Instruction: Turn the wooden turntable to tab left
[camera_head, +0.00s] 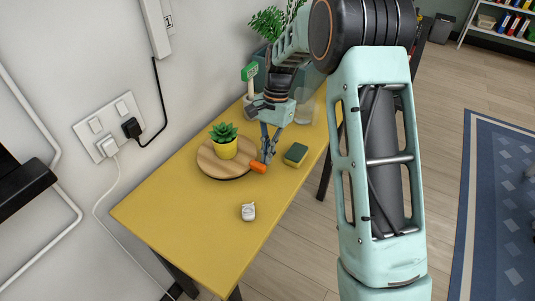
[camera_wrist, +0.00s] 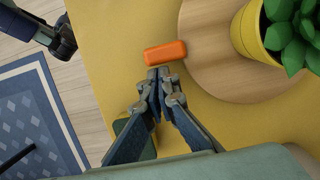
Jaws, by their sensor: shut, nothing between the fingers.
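The round wooden turntable (camera_head: 204,160) lies on the yellow table, with a potted succulent (camera_head: 224,148) in a yellow pot on it. Its orange tab (camera_head: 258,167) sticks out at the right edge, toward the table's front right side in the head view. In the wrist view the tab (camera_wrist: 165,52) sits at the left rim of the turntable (camera_wrist: 213,72). My gripper (camera_head: 267,158) is shut and empty, with its fingertips close beside the tab. In the wrist view the fingertips (camera_wrist: 162,76) are just below the tab; I cannot tell whether they touch it.
A green and yellow sponge (camera_head: 295,154) lies right of my gripper, close to the table edge. A small white object (camera_head: 248,211) lies nearer on the table (camera_head: 190,225). A glass jar (camera_head: 304,112) and a plant stand at the back. The wall runs along the left.

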